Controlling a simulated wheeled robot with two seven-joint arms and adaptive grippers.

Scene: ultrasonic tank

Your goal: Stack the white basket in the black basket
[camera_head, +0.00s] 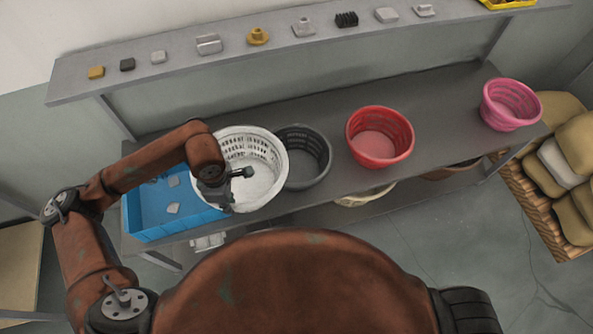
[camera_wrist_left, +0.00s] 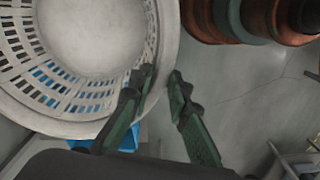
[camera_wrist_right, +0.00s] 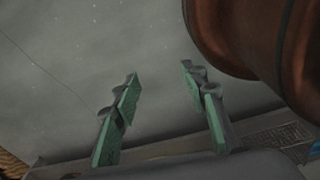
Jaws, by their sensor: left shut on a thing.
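The white basket (camera_head: 262,140) is upright at the left of the table in the head view, its rim overlapping the view of the black basket's left side. The black basket (camera_head: 318,147) stands just to its right, with an empty visible interior. My left gripper (camera_head: 240,173) is at the white basket's near rim. The left wrist view shows its fingers (camera_wrist_left: 160,82) on either side of the white rim (camera_wrist_left: 82,128), shut on it. I cannot tell whether the basket is lifted. My right gripper (camera_wrist_right: 158,80) is open and empty above the floor in the right wrist view.
A blue crate (camera_head: 150,235) holding small grey pieces stands left of the white basket. A red basket (camera_head: 397,153) and a pink basket (camera_head: 510,120) stand further right. A narrow raised shelf (camera_head: 75,72) with small parts runs behind. Free table lies between red and pink.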

